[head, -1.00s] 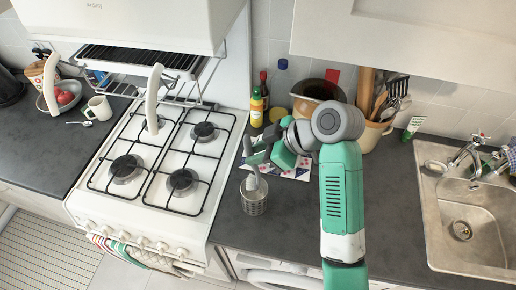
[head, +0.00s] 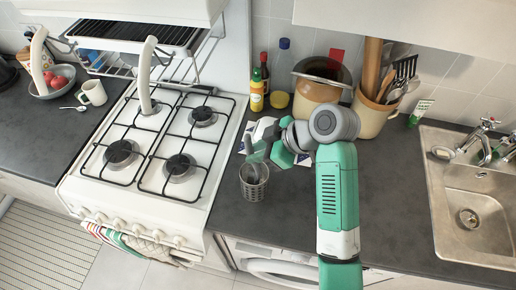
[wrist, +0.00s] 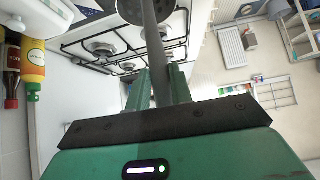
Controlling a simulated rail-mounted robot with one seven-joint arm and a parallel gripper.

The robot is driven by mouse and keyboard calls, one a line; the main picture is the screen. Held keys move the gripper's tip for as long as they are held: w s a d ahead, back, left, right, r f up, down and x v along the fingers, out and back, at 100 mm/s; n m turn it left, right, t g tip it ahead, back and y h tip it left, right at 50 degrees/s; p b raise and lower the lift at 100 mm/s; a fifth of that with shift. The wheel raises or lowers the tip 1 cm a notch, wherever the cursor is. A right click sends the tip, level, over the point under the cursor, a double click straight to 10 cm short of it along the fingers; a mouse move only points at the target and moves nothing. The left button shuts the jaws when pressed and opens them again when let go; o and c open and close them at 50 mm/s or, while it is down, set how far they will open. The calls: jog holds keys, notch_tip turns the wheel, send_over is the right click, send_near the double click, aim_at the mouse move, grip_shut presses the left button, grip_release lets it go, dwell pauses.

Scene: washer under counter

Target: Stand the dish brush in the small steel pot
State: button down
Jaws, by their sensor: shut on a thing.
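The small steel pot (head: 254,190) is a perforated metal cylinder on the dark counter, just right of the hob. My gripper (head: 262,146) is above and slightly behind it, shut on the grey handle of the dish brush (head: 252,160). The brush is tilted, with its lower part at the pot's mouth in the head view; I cannot tell how deep it reaches. In the wrist view the brush handle (wrist: 155,45) runs between the two fingers (wrist: 158,88) towards the top edge. A dark round shape there is cut off, and I cannot tell what it is.
The white gas hob (head: 150,150) lies left of the pot. Behind are a yellow bottle (head: 257,92), a brown-and-cream crock (head: 315,90) and a utensil pot (head: 372,118). A steel sink (head: 478,215) is at the right. The counter between pot and sink is mostly clear.

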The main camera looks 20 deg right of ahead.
jog(key=c, duration=1.2)
grip_release()
jog(key=shift+o, duration=0.2)
jog(key=b+v, duration=0.1)
jog(key=v, duration=0.7)
jog(key=w+a+r+m+t+h+p, duration=0.25)
jog(key=a+r+t, duration=0.35)
jog(key=r, duration=0.5)
jog(key=w+a+r+m+t+h+p, duration=0.2)
jog(key=w+a+r+m+t, duration=0.15)
jog(key=a+r, duration=0.65)
jog(key=s+a+r+m+t+h+p, duration=0.1)
jog(key=s+r+t, duration=0.4)
jog(key=r, duration=0.5)
jog(key=s+a+r+m+t+h+p, duration=0.1)
jog(key=s+a+r+m+t, duration=0.2)
jog(key=s+r, duration=0.6)
jog(key=shift+s+a+r+t, duration=0.3)
jog(key=shift+a+r+t, duration=0.55)
jog(key=shift+r, duration=0.1)
